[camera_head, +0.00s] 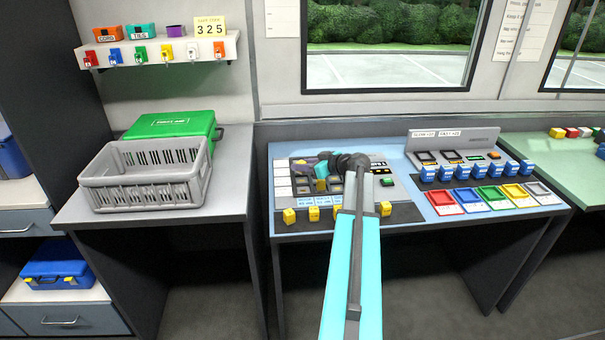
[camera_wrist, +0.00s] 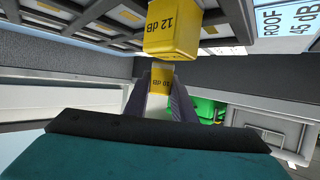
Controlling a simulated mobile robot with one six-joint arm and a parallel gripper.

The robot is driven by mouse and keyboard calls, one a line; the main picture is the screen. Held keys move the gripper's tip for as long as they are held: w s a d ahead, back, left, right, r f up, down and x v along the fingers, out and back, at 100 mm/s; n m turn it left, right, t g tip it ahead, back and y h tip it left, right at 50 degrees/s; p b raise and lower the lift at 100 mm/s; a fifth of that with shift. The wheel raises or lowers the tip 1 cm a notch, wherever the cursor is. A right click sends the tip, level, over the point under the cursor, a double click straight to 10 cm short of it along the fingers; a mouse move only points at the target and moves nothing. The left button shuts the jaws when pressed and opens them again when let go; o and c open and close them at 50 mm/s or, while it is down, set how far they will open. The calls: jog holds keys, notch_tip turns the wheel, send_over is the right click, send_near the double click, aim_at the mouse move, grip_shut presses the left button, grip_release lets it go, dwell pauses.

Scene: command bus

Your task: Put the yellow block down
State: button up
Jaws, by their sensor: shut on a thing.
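My gripper (camera_wrist: 160,78) is shut on a yellow block (camera_wrist: 160,76) in the wrist view; its upside-down label seems to read 10 dB. Another yellow block (camera_wrist: 172,30), marked 12 dB, shows larger and nearer at the top of that view. In the head view, my arm reaches over the panel desk (camera_head: 264,190), and my gripper (camera_head: 305,168) is low over the left panel, partly hidden by my wrist. I cannot tell there how far the held block is from the panel. Several yellow blocks (camera_head: 289,216) stand along the dark front strip (camera_head: 405,212).
Blue blocks (camera_head: 445,173) and coloured trays (camera_head: 489,196) fill the desk's right side. A ROOF 45 dB card (camera_wrist: 290,22) is near in the wrist view. A grey crate (camera_head: 145,180) and green case (camera_head: 172,125) stand on the left table. Wall shelf (camera_head: 160,49) holds small bins.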

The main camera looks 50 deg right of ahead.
aim_at(302, 174)
jog(key=shift+f, duration=0.15)
jog(key=shift+f+p, duration=0.45)
jog(key=shift+f, duration=1.15)
jog(key=shift+f, duration=0.15)
jog(key=o, duration=1.1)
jog(key=shift+c, duration=0.2)
jog(key=shift+r, duration=0.25)
jog(key=b+v, duration=0.2)
jog(key=v, duration=0.8)
jog(key=shift+s, duration=0.35)
jog(key=shift+s+r, duration=0.25)
jog(key=shift+s, duration=0.35)
jog(key=shift+r, duration=0.1)
